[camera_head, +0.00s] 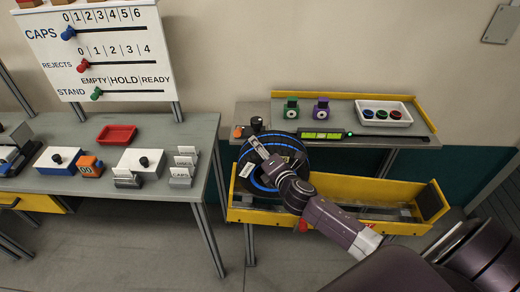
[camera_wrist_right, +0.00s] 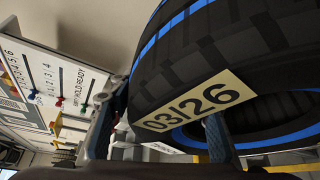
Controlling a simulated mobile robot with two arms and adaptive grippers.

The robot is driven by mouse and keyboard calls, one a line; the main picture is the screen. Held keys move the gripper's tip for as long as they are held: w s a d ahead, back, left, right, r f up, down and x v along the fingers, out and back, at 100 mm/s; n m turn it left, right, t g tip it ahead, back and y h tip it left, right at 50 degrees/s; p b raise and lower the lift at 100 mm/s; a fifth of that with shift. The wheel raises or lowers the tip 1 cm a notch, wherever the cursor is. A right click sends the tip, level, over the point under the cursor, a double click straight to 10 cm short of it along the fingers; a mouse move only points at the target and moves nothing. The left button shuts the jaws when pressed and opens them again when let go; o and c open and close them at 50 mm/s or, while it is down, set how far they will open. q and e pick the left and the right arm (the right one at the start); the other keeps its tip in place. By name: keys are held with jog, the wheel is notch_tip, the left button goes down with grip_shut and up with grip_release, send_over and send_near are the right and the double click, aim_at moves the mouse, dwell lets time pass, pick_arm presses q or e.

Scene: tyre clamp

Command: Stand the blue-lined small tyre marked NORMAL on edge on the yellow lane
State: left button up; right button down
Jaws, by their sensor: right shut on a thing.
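The blue-lined black tyre (camera_head: 293,147) is at the left end of the yellow lane (camera_head: 340,219) in the head view. My right gripper (camera_head: 259,150) is shut on it, its arm reaching across from the lower right. In the right wrist view the tyre (camera_wrist_right: 260,65) fills the upper right, with blue lines and a pale label reading 03/26. One finger shows in the tyre's opening, the other beside its outer side. The word NORMAL is not readable. The tyre looks tilted; whether it touches the lane is hidden. My left gripper is not in view.
Behind the lane a grey shelf (camera_head: 262,112) holds green and purple blocks, a level-like green bar (camera_head: 322,134) and a white tray (camera_head: 384,114) of rings. A grey table (camera_head: 205,135) with boxes and cards stands left. The lane right of my arm looks empty.

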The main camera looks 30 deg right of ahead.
notch_tip(320, 180, down, 4)
jog(key=b, duration=0.3)
jog(key=shift+w+f+b, duration=0.1)
jog(key=shift+b, duration=0.25)
jog(key=shift+f+b, duration=1.25)
jog(key=shift+f, duration=0.3)
jog(key=shift+r+p, duration=0.4)
jog(key=shift+p, duration=0.05)
jog(key=shift+f+b, duration=0.65)
jog(key=shift+f, duration=0.15)
jog(key=c, duration=1)
grip_release()
jog(key=shift+o, duration=0.2)
jog(key=shift+s+f, duration=0.3)
jog(key=shift+f, duration=0.1)
jog(key=shift+o, duration=0.5)
jog(key=shift+r, duration=0.15)
jog(key=o, duration=0.9)
jog(key=shift+c, duration=0.2)
